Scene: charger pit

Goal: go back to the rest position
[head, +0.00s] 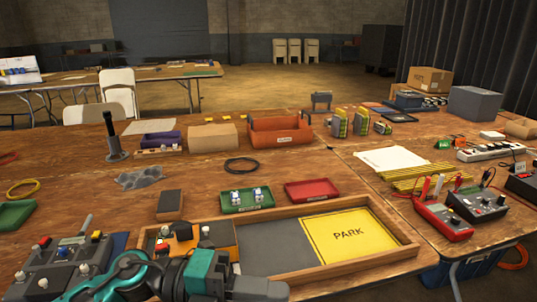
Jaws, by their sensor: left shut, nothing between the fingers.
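My left arm comes in at the bottom left, teal and dark grey. Its gripper (260,288) is at the bottom edge, just in front of the near rim of a wooden tray (345,271). The gripper looks shut and empty. The tray holds a yellow pad marked PARK (348,234), a grey area and an orange section (215,238) with small knobs at its left end, partly hidden by my arm. My right gripper is out of view.
A control box (62,268) with buttons stands left of my arm. Beyond the tray are a green tray (246,208) with small parts, a red tray (312,190) and a dark block (170,205). Red and black devices (443,220) with cables stand at right. The PARK pad is clear.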

